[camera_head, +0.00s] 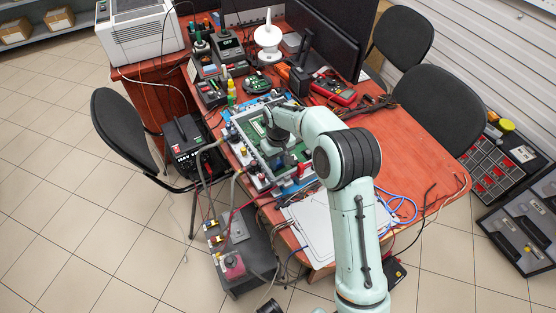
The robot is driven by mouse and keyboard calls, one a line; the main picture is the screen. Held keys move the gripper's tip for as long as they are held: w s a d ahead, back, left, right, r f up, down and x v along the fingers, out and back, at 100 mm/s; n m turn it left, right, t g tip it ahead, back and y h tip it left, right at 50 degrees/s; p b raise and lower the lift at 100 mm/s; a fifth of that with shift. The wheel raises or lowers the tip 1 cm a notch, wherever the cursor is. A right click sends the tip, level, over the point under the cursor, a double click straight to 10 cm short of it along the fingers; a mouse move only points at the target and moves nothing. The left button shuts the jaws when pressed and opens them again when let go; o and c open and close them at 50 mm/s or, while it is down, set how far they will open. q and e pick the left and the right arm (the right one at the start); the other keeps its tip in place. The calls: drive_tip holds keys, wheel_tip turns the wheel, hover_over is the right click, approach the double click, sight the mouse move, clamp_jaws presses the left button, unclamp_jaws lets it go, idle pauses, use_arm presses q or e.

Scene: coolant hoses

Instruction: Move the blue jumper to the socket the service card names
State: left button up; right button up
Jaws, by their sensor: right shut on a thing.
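My right arm comes in from the bottom right and reaches over a green board in a grey frame (247,130) on the red table. My right gripper (279,160) points down over the board's right part. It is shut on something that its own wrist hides. I cannot make out the blue jumper for sure; small blue parts (299,185) show at the board's near right edge, beside the gripper. Grey and red lines run from the board's near left side. I cannot pick out the service card or read any socket labels. My left gripper is not in view.
A white flat panel (312,226) and a loose blue cable (404,211) lie on the table (434,150). A grey unit with a red knob (233,264) stands below the near edge. A monitor (326,53), red multimeter (333,90) and tools crowd the back.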

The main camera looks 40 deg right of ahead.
sight(278, 163)
idle(0.3)
drive_tip(key=o, duration=1.3)
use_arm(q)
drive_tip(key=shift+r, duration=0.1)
use_arm(e)
drive_tip(key=shift+a, duration=0.1)
drive_tip(key=shift+w+a+r+p, duration=0.1)
drive_tip(key=shift+r+p, duration=1.45)
drive_tip(key=shift+r, duration=0.5)
drive_tip(key=shift+r+p, duration=1.05)
drive_tip(key=shift+r, duration=0.45)
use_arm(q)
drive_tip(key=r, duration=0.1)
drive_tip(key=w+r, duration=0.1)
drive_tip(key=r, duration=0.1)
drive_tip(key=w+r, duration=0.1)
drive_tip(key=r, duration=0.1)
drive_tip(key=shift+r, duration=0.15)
use_arm(e)
drive_tip(key=shift+d+f, duration=0.1)
drive_tip(key=shift+d, duration=0.1)
